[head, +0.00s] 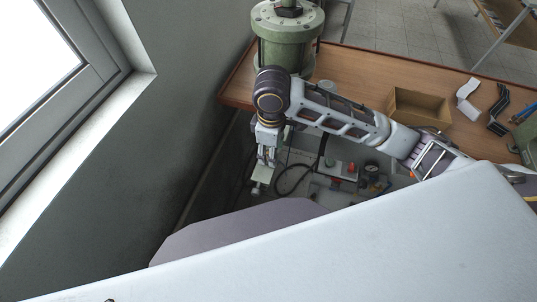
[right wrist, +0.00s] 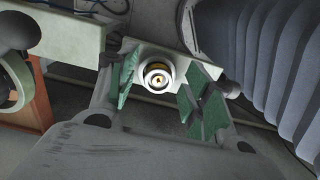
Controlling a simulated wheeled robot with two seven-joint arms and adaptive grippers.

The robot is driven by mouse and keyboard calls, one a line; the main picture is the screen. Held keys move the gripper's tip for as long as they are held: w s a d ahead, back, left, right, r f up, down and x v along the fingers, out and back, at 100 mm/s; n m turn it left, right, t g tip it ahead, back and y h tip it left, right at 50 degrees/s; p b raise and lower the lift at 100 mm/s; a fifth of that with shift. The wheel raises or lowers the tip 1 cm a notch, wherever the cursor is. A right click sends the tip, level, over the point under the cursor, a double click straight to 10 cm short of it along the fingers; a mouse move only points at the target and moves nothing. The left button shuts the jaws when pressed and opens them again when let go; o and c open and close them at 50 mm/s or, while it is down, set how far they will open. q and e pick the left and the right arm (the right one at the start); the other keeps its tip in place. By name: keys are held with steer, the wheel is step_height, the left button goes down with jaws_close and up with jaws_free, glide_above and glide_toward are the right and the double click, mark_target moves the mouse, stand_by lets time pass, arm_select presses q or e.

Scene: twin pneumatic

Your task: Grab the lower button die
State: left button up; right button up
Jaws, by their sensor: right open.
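My right gripper (head: 266,156) points down in the gap between the wall and the wooden bench. It is open. Just below its fingers in the head view is a small pale block (head: 259,184), which looks like the lower button die. In the right wrist view the light grey die (right wrist: 152,60), with a round brass-centred ring on it, lies between the green-padded fingers. I cannot tell whether the pads touch it. My left gripper is not in view.
A green press cylinder (head: 286,27) stands on the wooden bench (head: 352,72) behind my arm. A cardboard box (head: 418,106) is further right on it. A control box (head: 338,172) with buttons and a black hose sit near the gripper.

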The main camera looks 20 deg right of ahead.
steer(key=shift+f, duration=0.2)
stand_by(0.3)
jaws_close()
steer(key=shift+r, duration=0.1)
step_height(320, 180, up, 28)
steer(key=p, duration=0.5)
stand_by(1.3)
stand_by(0.5)
